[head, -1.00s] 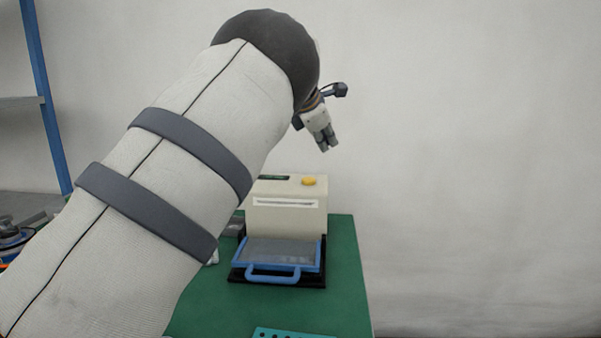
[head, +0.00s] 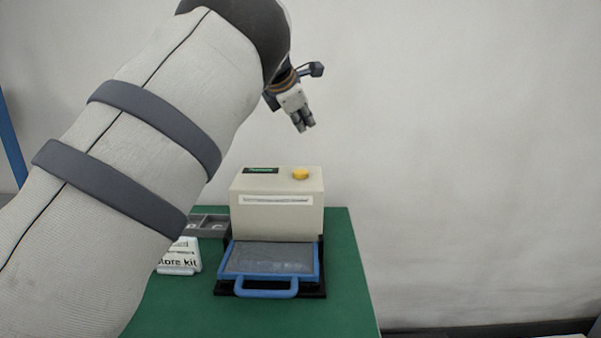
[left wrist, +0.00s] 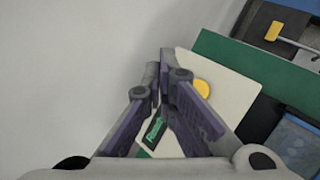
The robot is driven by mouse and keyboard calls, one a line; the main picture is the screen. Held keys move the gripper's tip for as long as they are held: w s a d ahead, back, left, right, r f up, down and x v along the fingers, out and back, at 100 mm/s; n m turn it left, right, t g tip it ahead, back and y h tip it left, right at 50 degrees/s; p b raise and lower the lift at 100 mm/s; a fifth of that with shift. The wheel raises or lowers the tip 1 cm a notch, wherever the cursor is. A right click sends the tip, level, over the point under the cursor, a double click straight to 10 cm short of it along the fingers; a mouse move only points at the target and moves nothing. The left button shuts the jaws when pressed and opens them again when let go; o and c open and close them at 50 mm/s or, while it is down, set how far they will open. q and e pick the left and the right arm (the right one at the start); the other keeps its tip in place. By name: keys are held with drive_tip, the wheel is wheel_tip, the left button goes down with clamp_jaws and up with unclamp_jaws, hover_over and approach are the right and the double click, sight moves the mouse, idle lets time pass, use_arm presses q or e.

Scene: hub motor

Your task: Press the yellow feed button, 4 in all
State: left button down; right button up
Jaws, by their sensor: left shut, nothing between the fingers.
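The yellow feed button (head: 300,173) is a round knob on top of a cream box-shaped feeder (head: 275,219). It also shows in the left wrist view (left wrist: 202,88), just right of my fingers and partly covered by them. My left gripper (head: 305,124) is shut and empty, pointing down in the air above the feeder, a clear gap over the button. In the left wrist view the closed fingertips (left wrist: 165,56) meet in front of the feeder's top. My right gripper is not in view.
A blue-handled tray (head: 268,258) sits in front of the feeder on the green table (head: 340,290). A yellow-headed tool (left wrist: 274,31) shows at the upper right. The table's right side is clear.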

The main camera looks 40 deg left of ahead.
use_arm(q)
drive_tip(key=b, duration=0.3)
hover_over(303, 173)
wheel_tip(303, 173, down, 7)
drive_tip(key=shift+w+a+f, duration=0.1)
drive_tip(key=shift+w, duration=0.05)
drive_tip(key=shift+f, duration=0.6)
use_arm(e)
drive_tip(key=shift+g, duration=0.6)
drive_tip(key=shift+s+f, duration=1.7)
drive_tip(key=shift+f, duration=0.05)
use_arm(q)
drive_tip(key=shift+f, duration=0.15)
drive_tip(key=shift+f, duration=0.3)
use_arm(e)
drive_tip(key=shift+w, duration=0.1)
use_arm(q)
drive_tip(key=shift+f, duration=0.55)
drive_tip(key=shift+r+p, duration=0.8)
drive_tip(key=shift+r, duration=0.3)
drive_tip(key=shift+f, duration=0.1)
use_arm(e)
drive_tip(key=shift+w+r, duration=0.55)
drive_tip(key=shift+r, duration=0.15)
